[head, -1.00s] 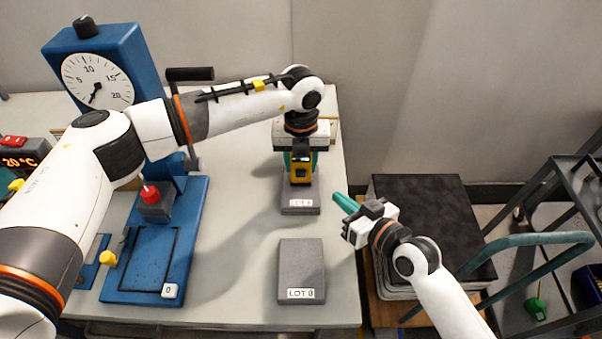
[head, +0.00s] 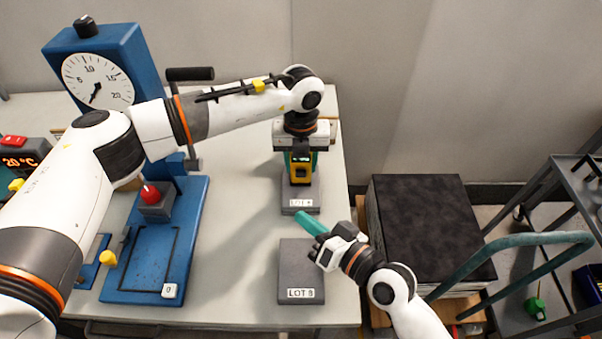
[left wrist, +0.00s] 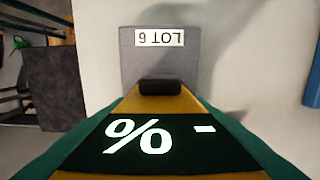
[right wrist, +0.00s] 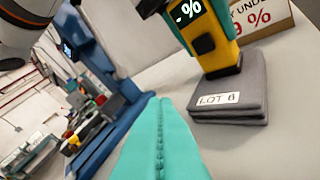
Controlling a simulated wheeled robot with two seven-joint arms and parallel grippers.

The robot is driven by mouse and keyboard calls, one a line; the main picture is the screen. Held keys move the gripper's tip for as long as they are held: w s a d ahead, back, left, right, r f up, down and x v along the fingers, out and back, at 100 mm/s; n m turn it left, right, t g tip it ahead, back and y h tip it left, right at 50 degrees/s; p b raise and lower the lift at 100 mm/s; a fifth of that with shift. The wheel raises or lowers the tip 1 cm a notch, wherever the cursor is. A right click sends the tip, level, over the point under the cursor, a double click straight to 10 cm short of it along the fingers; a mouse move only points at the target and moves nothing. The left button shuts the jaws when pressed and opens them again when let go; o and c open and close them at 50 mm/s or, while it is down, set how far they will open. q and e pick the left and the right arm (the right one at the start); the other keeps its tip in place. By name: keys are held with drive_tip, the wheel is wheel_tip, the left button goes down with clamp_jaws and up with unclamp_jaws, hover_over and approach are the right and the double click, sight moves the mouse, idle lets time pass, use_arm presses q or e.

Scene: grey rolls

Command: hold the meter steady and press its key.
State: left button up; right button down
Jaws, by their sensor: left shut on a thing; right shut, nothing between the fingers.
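The yellow and black meter (head: 300,172) stands upright on the grey stack labelled LOT 6 (head: 300,195). Its screen reads "- %" in the right wrist view (right wrist: 188,12). My left gripper (head: 300,155) is shut on the meter from above, with green fingers on both sides of it in the left wrist view (left wrist: 160,135). A black key-like block (left wrist: 160,87) shows at the meter's edge there. My right gripper (head: 302,220) is shut and empty. Its teal fingertips are in front of the LOT 6 stack, apart from the meter.
A second grey stack, labelled LOT 8 or B (head: 301,265), lies in front. A blue press with a dial (head: 150,240) stands at left. A black-topped stack (head: 425,225) and a cart (head: 560,230) are at right. A sign (right wrist: 262,20) stands behind the meter.

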approach(296, 176)
drive_tip(key=shift+s+a+x, duration=0.1)
drive_tip(key=shift+s+x, duration=0.05)
drive_tip(key=shift+x, duration=0.75)
drive_tip(key=shift+s+a+x, duration=0.1)
drive_tip(key=shift+a+x, duration=0.05)
drive_tip(key=shift+x, duration=0.75)
drive_tip(key=shift+s+a+x, duration=0.1)
drive_tip(key=shift+s+x, duration=0.05)
drive_tip(key=shift+x, duration=0.75)
drive_tip(key=shift+w+f, duration=0.1)
drive_tip(key=shift+w, duration=0.3)
drive_tip(key=shift+w, duration=0.55)
drive_tip(key=shift+s, duration=0.15)
idle(0.6)
drive_tip(key=shift+s, duration=0.85)
drive_tip(key=shift+s, duration=0.1)
drive_tip(key=shift+s, duration=2.4)
